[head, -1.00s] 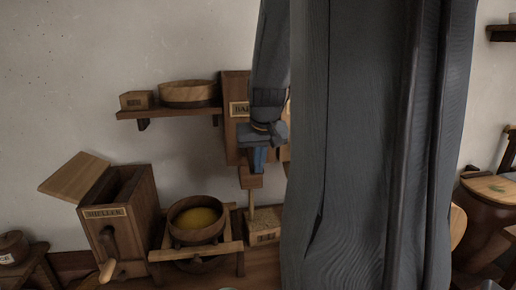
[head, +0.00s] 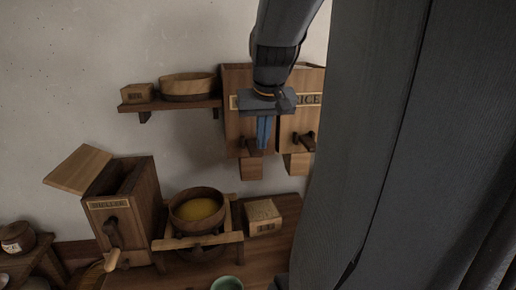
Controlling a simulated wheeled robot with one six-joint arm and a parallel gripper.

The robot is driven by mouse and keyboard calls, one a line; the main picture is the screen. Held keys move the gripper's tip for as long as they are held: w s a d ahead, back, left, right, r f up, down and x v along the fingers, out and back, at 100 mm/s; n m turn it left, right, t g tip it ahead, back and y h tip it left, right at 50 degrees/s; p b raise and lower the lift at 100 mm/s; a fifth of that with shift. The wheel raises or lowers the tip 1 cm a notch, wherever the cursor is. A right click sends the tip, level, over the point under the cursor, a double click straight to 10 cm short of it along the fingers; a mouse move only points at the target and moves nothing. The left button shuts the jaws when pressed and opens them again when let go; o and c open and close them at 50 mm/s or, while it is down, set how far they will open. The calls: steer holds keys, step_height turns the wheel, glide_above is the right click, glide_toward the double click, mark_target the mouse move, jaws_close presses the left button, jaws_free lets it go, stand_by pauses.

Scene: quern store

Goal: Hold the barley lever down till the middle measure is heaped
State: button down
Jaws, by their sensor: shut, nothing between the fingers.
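The barley bin (head: 235,125) hangs on the wall, its label mostly covered by my gripper. Its dark lever (head: 253,147) shows just behind and below my fingers. A wooden spout (head: 251,169) sits under it, with no grain falling. A small wooden measure (head: 264,229) stands below on the bench, with pale grain (head: 263,209) up to its rim or above; its label is too small to read. My gripper (head: 264,148) is shut and empty, pointing down in front of the bin. I cannot tell whether its tips touch the lever.
The rice bin (head: 301,115) hangs close on the right, with its own lever (head: 303,140). A cranked mill (head: 124,215) stands further left. A green bowl (head: 228,283) is at the front.

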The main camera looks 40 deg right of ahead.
steer(key=shift+s+a+r+b, duration=0.2)
steer(key=shift+s+a+r, duration=0.1)
steer(key=shift+s+r, duration=0.35)
steer(key=shift+s+a+r+b, duration=0.15)
steer(key=shift+s+a+r, duration=0.2)
steer(key=shift+r, duration=0.4)
steer(key=shift+d, duration=0.1)
